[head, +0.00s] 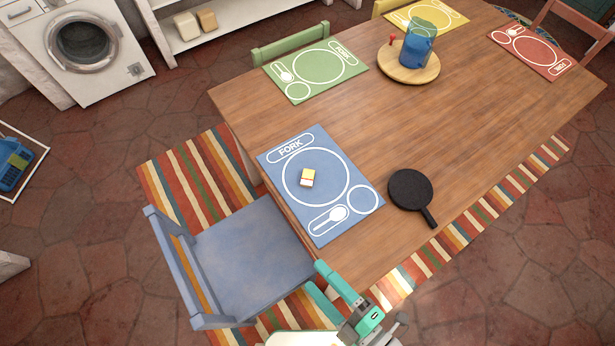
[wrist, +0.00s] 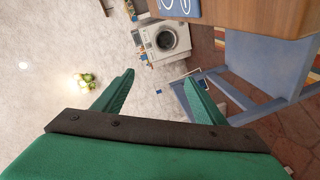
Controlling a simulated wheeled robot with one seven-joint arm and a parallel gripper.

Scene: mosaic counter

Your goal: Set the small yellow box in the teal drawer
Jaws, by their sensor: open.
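A small yellow box (head: 308,177) with a white and red side lies on the blue placemat (head: 272,170) on the wooden table. My gripper (wrist: 160,78) shows in the wrist view with its two green fingers spread apart and nothing between them. In the head view, a teal and grey part of my arm is at the bottom edge, in front of the table's near corner and well apart from the box. The box is not seen in the wrist view. No teal drawer shows in either view.
A black pan (head: 408,188) lies right of the blue placemat. A blue chair (head: 250,255) stands at the table's near left side. A round wooden board (head: 425,75) holds a blue pitcher (head: 415,50). A washing machine (head: 85,45) stands at the back left. The table's middle is mostly clear.

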